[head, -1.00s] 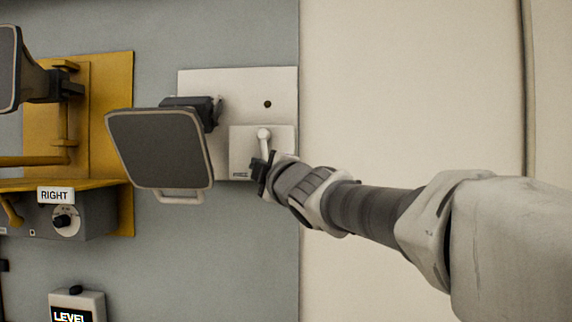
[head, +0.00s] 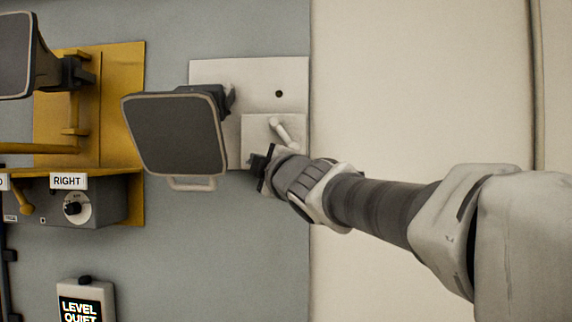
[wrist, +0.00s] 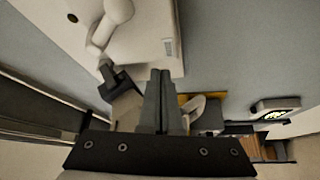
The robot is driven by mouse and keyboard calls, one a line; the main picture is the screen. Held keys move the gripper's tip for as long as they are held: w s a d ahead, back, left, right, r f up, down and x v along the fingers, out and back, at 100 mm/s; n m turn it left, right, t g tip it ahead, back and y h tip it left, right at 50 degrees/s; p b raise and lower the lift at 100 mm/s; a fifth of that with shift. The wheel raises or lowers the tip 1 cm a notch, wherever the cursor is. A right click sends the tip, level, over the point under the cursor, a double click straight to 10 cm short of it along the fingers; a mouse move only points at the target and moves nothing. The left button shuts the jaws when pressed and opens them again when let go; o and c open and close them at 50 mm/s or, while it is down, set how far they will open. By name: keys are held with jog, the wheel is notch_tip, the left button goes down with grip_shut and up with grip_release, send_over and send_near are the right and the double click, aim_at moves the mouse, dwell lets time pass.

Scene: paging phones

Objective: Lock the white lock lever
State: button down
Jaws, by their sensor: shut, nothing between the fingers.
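The white lock lever (head: 284,131) sits on a raised pale box on a white wall plate (head: 255,75). In the head view it is tilted, its lower end to the right of its round upper end. It also shows in the wrist view (wrist: 102,34) at upper left. My gripper (head: 262,164) is at the box's lower left edge, below and left of the lever. Its fingers (wrist: 163,80) are together and empty in the wrist view. I cannot tell whether it touches the box; my wrist comes close to the lever's lower end.
A dark square-faced paddle (head: 175,133) on a bracket sticks out just left of my gripper. A yellow panel (head: 122,75) with a RIGHT-labelled box (head: 98,205) stands further left. A LEVEL QUIET box (head: 85,300) is at lower left. The wall below the white plate is clear.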

jog(key=s+d+r+p, duration=0.1)
jog(key=s+d+r, duration=0.1)
jog(key=s+d, duration=0.2)
jog(key=s, duration=0.3)
jog(key=shift+s+d, duration=0.25)
jog(key=shift+s, duration=0.05)
jog(key=s+d+f+m+g+h, duration=0.25)
jog(key=d+f+m+h, duration=0.3)
jog(key=d+f, duration=0.3)
jog(key=s+d+f+m+g+h, duration=0.1)
jog(key=s+d+f+m+h, duration=0.25)
jog(key=d+f+m, duration=0.45)
jog(key=s+f+m+g, duration=0.3)
jog(key=s+f+g, duration=0.1)
jog(key=s+f, duration=0.4)
jog(key=s+d+f+m+g+b, duration=0.1)
jog(key=s+f+m+g, duration=0.3)
jog(key=s+f, duration=0.4)
notch_tip(320, 180, down, 5)
jog(key=shift+s+f, duration=0.1)
jog(key=shift+s, duration=0.25)
